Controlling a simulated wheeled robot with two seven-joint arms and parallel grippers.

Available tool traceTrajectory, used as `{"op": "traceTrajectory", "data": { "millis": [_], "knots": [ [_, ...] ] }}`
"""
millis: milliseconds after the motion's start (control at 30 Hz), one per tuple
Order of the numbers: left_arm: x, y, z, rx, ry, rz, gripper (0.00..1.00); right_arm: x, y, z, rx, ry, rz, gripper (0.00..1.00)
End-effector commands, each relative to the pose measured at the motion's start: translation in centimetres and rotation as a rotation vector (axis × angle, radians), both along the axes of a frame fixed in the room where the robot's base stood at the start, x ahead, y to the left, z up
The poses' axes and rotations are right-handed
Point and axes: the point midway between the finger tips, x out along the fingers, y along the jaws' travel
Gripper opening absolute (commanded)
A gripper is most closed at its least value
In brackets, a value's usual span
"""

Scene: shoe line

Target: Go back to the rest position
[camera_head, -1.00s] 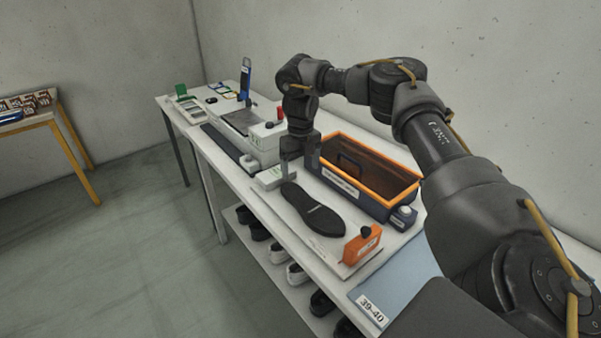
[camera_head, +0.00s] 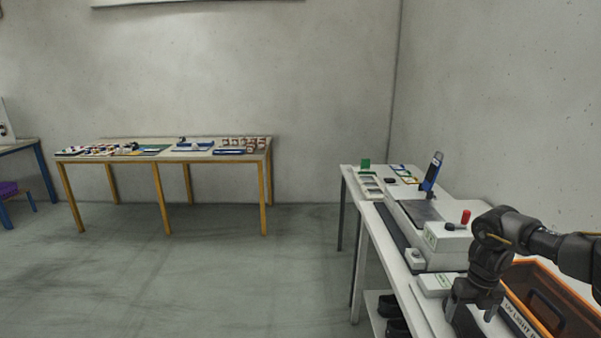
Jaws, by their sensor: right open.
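My right gripper (camera_head: 474,306) is at the lower right of the head view, pointing down over the white workbench. It is open, with nothing seen between its fingers. It stands just left of the orange-rimmed dark box (camera_head: 541,309) with a "UV LIGHT" label, which is cut off by the picture's edge. Whether the fingers touch anything is hard to tell. My left gripper is not in view.
A white machine (camera_head: 447,243) with a red knob stands on the bench (camera_head: 362,210) beyond my right gripper. Black shoes (camera_head: 390,316) sit on the shelf below. A yellow-legged table (camera_head: 160,150) with small items stands at the back left. The floor between is clear.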

Motion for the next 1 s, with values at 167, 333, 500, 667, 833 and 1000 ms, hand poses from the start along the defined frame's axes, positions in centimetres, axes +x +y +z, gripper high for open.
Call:
{"op": "traceTrajectory", "data": {
  "millis": [167,333,500,667,833,1000],
  "knots": [
    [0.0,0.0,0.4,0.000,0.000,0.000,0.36,0.0,0.0,-1.6,0.000,0.001,0.000,0.85],
    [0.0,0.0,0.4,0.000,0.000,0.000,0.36,0.0,0.0,-2.0,0.000,-0.001,0.001,0.85],
    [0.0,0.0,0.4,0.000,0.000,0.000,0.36,0.0,0.0,-2.0,0.000,-0.001,0.001,0.85],
    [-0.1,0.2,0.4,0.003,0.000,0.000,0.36,0.1,0.1,-1.9,0.003,-0.002,0.000,0.85],
    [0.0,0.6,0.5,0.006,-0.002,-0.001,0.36,0.7,1.0,-1.5,0.023,-0.017,-0.005,0.85],
    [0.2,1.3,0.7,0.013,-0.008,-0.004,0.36,1.9,2.7,-0.6,0.065,-0.045,-0.016,0.85]
  ]
}}
